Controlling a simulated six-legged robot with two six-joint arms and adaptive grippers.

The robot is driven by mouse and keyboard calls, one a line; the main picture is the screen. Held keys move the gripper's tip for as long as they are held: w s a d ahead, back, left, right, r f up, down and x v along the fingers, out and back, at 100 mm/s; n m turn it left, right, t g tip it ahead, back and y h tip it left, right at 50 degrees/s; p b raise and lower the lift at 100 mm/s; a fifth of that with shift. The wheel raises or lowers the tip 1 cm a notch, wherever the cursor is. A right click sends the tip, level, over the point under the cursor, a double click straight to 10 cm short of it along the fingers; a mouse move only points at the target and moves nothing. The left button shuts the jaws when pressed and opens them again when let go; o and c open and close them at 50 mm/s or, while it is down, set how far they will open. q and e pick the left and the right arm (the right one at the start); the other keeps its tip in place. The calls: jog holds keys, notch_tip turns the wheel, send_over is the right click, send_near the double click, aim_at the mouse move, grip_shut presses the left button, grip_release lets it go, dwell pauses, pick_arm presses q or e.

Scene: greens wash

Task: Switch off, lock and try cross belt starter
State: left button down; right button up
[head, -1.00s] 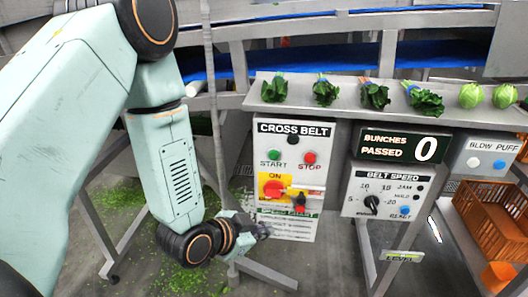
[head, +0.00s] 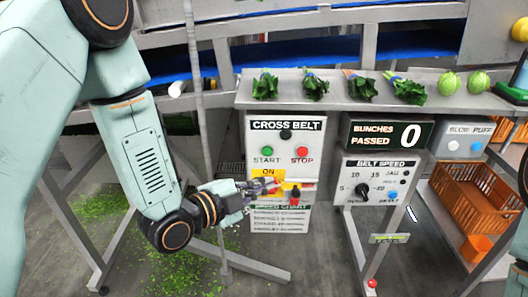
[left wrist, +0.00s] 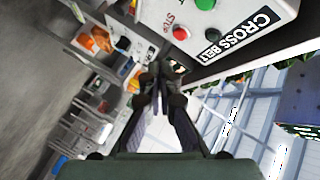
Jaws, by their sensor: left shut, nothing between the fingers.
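The grey cross belt starter panel (head: 256,137) stands at the middle of the head view. It has a green START button (head: 267,153), a red STOP button (head: 302,152) and a yellow switch plate (head: 261,173) reading ON. My left gripper (head: 262,187) is shut and empty in front of this plate, hiding most of its red knob; whether they touch I cannot tell. A small black and red piece (head: 294,194) sits right of the plate. In the left wrist view my fingers (left wrist: 160,78) are together below the tilted panel (left wrist: 190,14). My right gripper is out of view.
A belt speed panel (head: 378,166) and a bunch counter (head: 362,133) stand right of the starter. Several leafy bunches lie on the shelf (head: 335,103) above. An orange crate (head: 468,200) is at right. A thin post (head: 200,120) stands left of the starter.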

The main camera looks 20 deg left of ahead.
aim_at(267, 151)
pick_arm(q)
jog(key=w, duration=0.3)
jog(key=w+a, duration=0.1)
jog(key=w, duration=0.2)
jog(key=w+a, duration=0.1)
jog(key=w, duration=0.1)
jog(key=shift+w+a+f+b, duration=0.1)
jog(key=shift+w+b, duration=0.2)
jog(key=shift+w, duration=0.1)
dwell(1.5)
jog(key=shift+w+a, duration=0.15)
jog(key=shift+w, duration=0.25)
jog(key=shift+w+a, duration=0.15)
jog(key=shift+w, duration=0.3)
dwell(1.0)
jog(key=shift+s, duration=0.15)
jog(key=shift+s+d, duration=0.25)
jog(key=shift+s, duration=0.45)
